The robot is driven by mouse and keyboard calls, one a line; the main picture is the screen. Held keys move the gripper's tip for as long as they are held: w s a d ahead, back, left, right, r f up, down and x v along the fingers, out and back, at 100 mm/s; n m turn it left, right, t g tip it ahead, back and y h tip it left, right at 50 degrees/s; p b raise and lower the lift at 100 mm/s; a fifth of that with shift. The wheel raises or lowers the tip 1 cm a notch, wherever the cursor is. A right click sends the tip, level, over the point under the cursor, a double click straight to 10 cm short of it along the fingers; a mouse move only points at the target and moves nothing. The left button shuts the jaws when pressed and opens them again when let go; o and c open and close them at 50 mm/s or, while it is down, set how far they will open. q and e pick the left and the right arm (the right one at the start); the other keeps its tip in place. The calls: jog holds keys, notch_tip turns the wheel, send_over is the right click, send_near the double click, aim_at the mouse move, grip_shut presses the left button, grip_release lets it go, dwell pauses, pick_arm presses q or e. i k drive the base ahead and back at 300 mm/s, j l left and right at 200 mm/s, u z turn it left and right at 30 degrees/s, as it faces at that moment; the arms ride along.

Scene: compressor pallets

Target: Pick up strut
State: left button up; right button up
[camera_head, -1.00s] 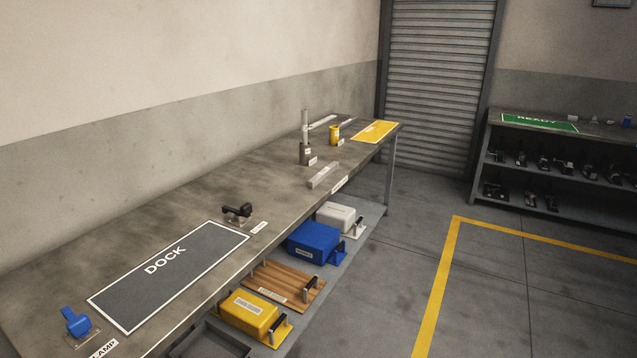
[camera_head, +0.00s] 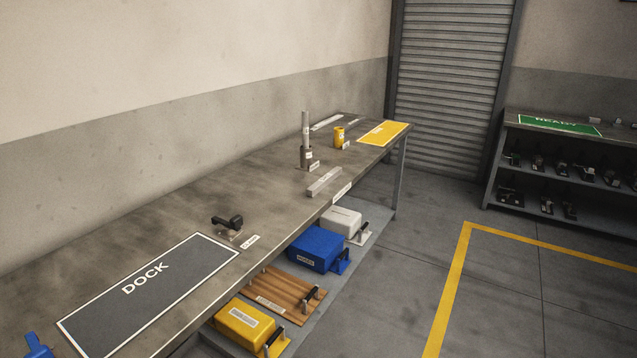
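No label that I can read names the strut. An upright light-grey post (camera_head: 306,128) stands in a dark holder (camera_head: 306,157) on the long workbench (camera_head: 190,205). A light-grey bar (camera_head: 324,182) lies flat near the bench's front edge, and another flat light strip (camera_head: 326,123) lies near the wall. I cannot tell for sure which of these is the strut.
A black clamp (camera_head: 228,223) stands beside the DOCK mat (camera_head: 150,290). A yellow cylinder (camera_head: 339,137) and yellow mat (camera_head: 383,134) are at the far end. Handled boxes, including a blue one (camera_head: 316,248), sit on the lower shelf. The floor (camera_head: 500,290) on the right is clear.

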aim_at(322, 182)
jog(key=i+l+u, duration=0.1)
jog(key=u, duration=1.05)
jog(key=l+u, duration=1)
jog(key=l, duration=0.2)
jog(key=l+u, duration=0.25)
jog(key=l, duration=0.15)
jog(key=k+l+u, duration=0.2)
jog(key=l, duration=0.2)
jog(key=l+u, duration=0.2)
jog(key=l, duration=0.15)
jog(key=k+l, duration=0.2)
jog(key=l, duration=0.2)
jog(key=k+l+u, duration=0.1)
jog(key=l, duration=0.35)
jog(key=k+l, duration=0.25)
jog(key=l, duration=0.15)
jog(key=k+l+u, duration=0.1)
jog(key=l, duration=0.3)
jog(key=k, duration=0.1)
